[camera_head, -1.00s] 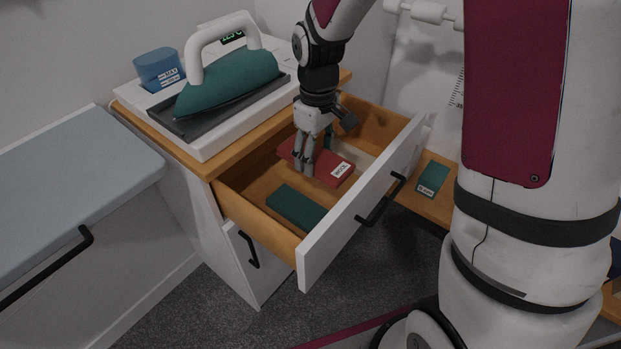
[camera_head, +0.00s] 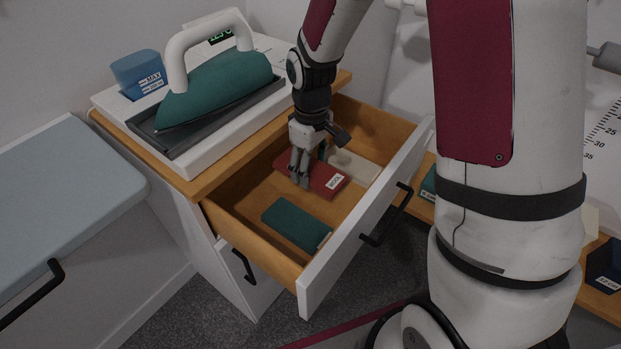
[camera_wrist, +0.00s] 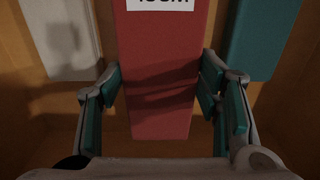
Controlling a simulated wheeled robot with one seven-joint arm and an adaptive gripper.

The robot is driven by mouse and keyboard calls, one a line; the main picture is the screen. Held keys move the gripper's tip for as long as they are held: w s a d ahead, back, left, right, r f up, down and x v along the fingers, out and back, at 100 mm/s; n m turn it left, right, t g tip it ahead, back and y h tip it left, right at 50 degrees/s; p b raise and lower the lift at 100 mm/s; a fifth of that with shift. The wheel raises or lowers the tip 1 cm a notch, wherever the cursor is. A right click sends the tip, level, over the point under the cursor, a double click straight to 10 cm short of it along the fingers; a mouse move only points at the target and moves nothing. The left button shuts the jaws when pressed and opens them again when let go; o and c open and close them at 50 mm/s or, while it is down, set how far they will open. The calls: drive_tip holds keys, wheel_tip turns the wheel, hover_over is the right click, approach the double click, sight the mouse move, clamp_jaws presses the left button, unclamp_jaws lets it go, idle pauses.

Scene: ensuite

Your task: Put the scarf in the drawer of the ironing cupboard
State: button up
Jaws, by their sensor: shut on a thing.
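The scarf (camera_head: 322,174), a folded red block with a white label, is inside the open drawer (camera_head: 350,238) of the ironing cupboard (camera_head: 216,187). My gripper (camera_head: 299,180) reaches down into the drawer and is shut on the scarf. In the wrist view the scarf (camera_wrist: 160,75) lies between my two fingers (camera_wrist: 160,110). It is at or just above the drawer floor; I cannot tell whether it touches.
A dark green folded item (camera_head: 293,224) lies nearer in the drawer, and a cream one (camera_head: 355,165) lies beyond the scarf. A green iron (camera_head: 218,88) and a blue cup (camera_head: 138,73) stand on the cupboard top. The drawer front and walls surround my gripper.

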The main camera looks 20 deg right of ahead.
sight(311, 179)
drive_tip(key=shift+f+b, duration=0.4)
drive_tip(key=shift+f, duration=1.6)
drive_tip(key=shift+f, duration=0.2)
drive_tip(key=o, duration=1.2)
